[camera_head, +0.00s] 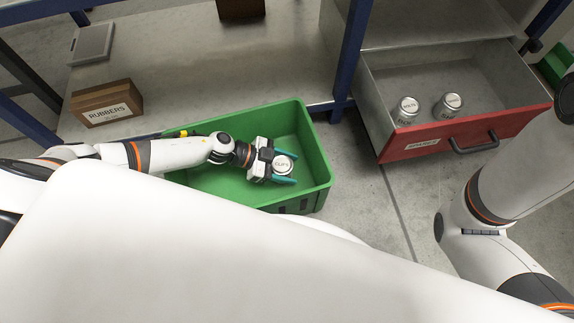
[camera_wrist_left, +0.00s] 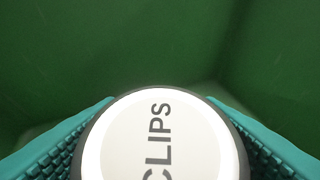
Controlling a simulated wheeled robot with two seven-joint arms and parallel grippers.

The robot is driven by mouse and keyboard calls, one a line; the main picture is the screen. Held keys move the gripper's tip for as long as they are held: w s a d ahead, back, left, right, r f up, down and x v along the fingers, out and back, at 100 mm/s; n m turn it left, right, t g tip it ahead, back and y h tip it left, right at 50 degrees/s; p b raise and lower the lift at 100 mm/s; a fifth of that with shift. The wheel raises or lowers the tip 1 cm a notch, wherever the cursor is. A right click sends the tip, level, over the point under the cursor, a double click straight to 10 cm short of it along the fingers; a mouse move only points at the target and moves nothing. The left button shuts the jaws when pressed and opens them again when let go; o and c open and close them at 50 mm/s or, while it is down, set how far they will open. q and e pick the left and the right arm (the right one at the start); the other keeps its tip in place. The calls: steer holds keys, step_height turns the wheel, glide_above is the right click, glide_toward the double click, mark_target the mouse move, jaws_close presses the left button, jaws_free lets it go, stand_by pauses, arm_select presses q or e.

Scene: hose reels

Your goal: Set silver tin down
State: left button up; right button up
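The silver tin (camera_head: 283,163), with a white lid marked CLIPS, is inside the green crate (camera_head: 318,150) near its right part. My left gripper (camera_head: 294,169) reaches into the crate with its teal fingers on either side of the tin. In the left wrist view the tin's lid (camera_wrist_left: 158,145) fills the lower middle, with a ribbed finger pressed close on each side. I cannot tell whether the tin's base touches the crate floor. My right arm shows at the right, but its gripper is out of view.
An open drawer (camera_head: 432,142) with a red front holds two similar tins (camera_head: 408,108) (camera_head: 448,105) at the right. A brown box marked RUBBERS (camera_head: 106,103) and a grey flat item (camera_head: 92,44) are on the shelf (camera_head: 200,70). A blue post (camera_head: 352,50) stands behind the crate.

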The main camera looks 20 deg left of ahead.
mark_target(277, 164)
arm_select(q)
steer(key=o, duration=0.3)
steer(key=shift+r, duration=0.2)
steer(key=p+v, duration=0.4)
steer(key=v, duration=0.2)
steer(key=shift+a+r, duration=0.15)
steer(key=shift+r, duration=0.1)
steer(key=shift+s+a+r+p, duration=0.15)
steer(key=shift+a+p, duration=0.15)
steer(key=shift+a, duration=0.2)
stand_by(0.7)
